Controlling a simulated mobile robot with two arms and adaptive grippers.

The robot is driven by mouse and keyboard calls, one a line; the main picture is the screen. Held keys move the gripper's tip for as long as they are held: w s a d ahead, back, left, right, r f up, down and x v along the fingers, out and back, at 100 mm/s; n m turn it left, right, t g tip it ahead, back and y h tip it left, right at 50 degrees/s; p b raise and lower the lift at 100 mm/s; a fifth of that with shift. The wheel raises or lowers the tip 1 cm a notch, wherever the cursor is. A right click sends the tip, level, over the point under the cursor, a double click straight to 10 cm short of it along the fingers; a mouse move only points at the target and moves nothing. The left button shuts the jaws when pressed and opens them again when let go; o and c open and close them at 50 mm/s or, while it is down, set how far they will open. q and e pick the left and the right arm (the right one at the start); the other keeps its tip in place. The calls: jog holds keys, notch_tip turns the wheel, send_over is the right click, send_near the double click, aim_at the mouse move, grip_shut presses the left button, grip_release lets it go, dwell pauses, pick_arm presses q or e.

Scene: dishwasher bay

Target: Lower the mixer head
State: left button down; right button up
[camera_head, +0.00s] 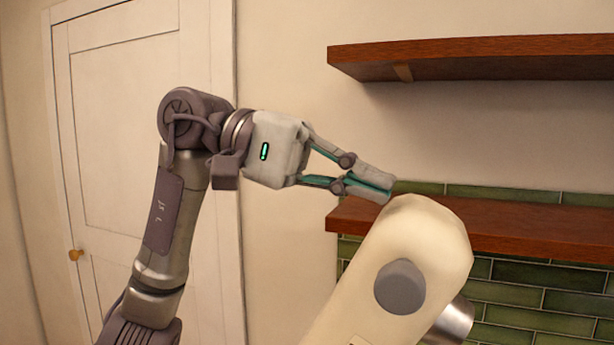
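The cream mixer head (425,240) is tilted up in the lower right of the head view. It has a grey round knob (400,287) on its side and a metal hub (453,320) at its lower right. The rest of the mixer is below the picture. My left gripper (388,190) is just above and left of the raised end of the head, fingertips close to its top edge. Its fingers look closed together at the tips with nothing between them. I cannot tell if they touch the head. My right gripper is not in view.
Two brown wooden shelves, an upper one (480,58) and a lower one (540,232), are on the wall behind the mixer. Green tiles (540,300) cover the wall below. A white door (130,150) stands at left. The space above the head is open.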

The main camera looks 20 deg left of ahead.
aim_at(484, 245)
pick_arm(q)
jog(key=d+f+y, duration=0.1)
jog(key=d, duration=0.2)
jog(key=d+f+y, duration=0.1)
jog(key=d, duration=0.3)
jog(key=d+f+p, duration=0.1)
jog(key=d, duration=0.2)
jog(key=shift+s+d+y, duration=0.25)
jog(key=shift+d+y, duration=0.15)
jog(key=d+f+y+b, duration=0.4)
jog(key=d+f+y, duration=0.2)
jog(key=d+f, duration=1.1)
jog(key=shift+s+f, duration=0.35)
jog(key=shift+f, duration=1.75)
jog(key=shift+d, duration=0.2)
jog(key=shift+w, duration=0.1)
